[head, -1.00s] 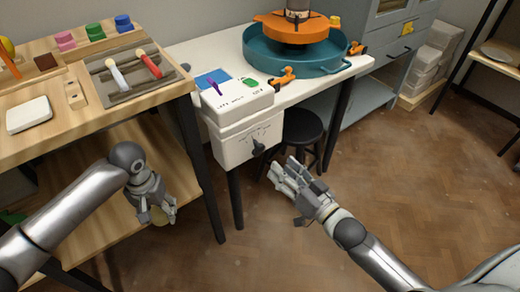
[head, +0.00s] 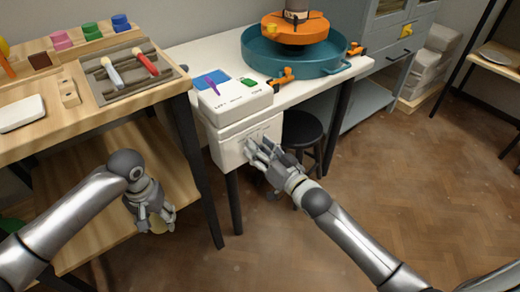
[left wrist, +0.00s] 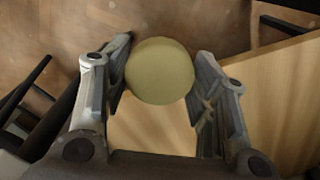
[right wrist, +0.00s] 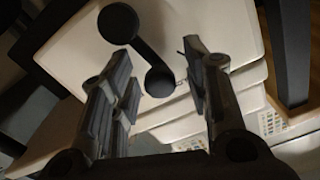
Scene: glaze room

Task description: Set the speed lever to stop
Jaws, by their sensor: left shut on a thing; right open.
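The speed lever (right wrist: 140,50), a black arm with a round end, is on the front of the white control box (head: 228,150). In the head view my right gripper hides it. My right gripper (head: 258,152) is at the box front; in the right wrist view it is open (right wrist: 157,55), with the lever passing between and beyond its fingertips. I cannot tell whether they touch it. The lever's scale is mostly hidden. My left gripper (head: 155,220) is shut on a pale yellow round thing (left wrist: 160,70), beside the wooden table's lower shelf.
A teal basin (head: 290,62) with an orange wheel stands behind. A black stool (head: 305,130) is right of the control box. The floor at right is clear.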

